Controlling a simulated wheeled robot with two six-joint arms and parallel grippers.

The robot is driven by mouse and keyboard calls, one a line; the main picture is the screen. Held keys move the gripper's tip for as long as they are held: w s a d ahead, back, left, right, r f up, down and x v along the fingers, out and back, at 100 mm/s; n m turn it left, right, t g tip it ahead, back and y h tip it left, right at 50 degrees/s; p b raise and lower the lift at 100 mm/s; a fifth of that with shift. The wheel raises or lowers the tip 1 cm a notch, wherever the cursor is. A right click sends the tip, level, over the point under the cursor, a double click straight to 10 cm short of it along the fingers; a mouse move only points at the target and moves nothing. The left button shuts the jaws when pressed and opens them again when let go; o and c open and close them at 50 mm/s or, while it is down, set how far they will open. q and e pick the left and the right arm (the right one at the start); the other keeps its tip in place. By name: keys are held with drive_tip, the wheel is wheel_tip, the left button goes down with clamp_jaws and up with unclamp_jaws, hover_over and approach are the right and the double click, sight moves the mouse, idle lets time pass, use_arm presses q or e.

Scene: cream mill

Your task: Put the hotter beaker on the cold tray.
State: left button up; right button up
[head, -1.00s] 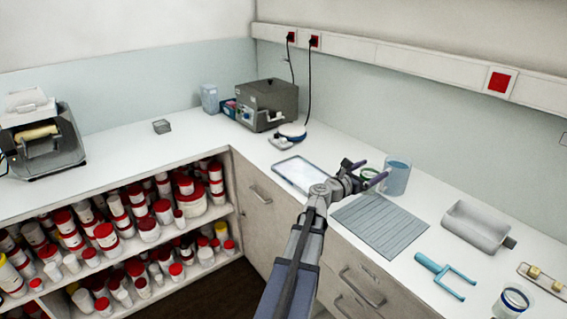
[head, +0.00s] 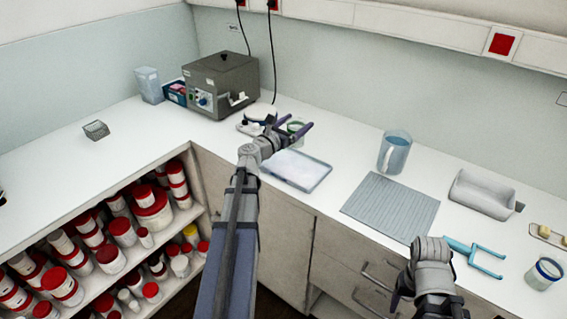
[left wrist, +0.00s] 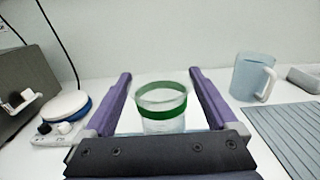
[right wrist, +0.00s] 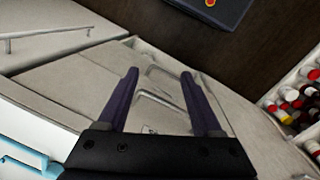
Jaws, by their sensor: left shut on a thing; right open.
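My left gripper (head: 299,135) is shut on a green-banded glass beaker (head: 296,126). In the left wrist view the beaker (left wrist: 162,107) stands upright between the purple fingers. In the head view it shows just beyond the far edge of the pale tray (head: 318,184); its height above the counter is hard to tell. The tray lies flat and bare. A blue-banded beaker (head: 543,274) stands at the far right of the counter. My right gripper (right wrist: 160,78) is open and empty, by the drawer fronts in the right wrist view.
A grey ridged mat (head: 390,207) lies right of the tray, with a blue jug (head: 395,153) behind it. A white hot plate (head: 260,114) and grey machine (head: 222,85) stand to the left. A blue forked tool (head: 474,256) and white scoop (head: 483,194) are at right.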

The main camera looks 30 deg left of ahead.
use_arm(q)
drive_tip(key=shift+w+a+f, duration=0.1)
drive_tip(key=shift+a, duration=0.25)
use_arm(e)
drive_tip(key=shift+o, duration=1.4)
drive_tip(key=shift+f, duration=0.15)
use_arm(q)
drive_tip(key=shift+w+a+f, duration=0.1)
drive_tip(key=shift+a, duration=0.4)
wheel_tip(320, 180, down, 10)
drive_tip(key=b, duration=1)
use_arm(e)
wheel_tip(320, 180, down, 10)
drive_tip(key=shift+f, duration=0.1)
use_arm(q)
drive_tip(key=shift+f+b, duration=0.2)
drive_tip(key=shift+b, duration=0.2)
drive_tip(key=o, duration=1.1)
drive_tip(key=shift+o, duration=0.2)
drive_tip(key=shift+r, duration=0.1)
use_arm(e)
drive_tip(key=shift+f, duration=0.1)
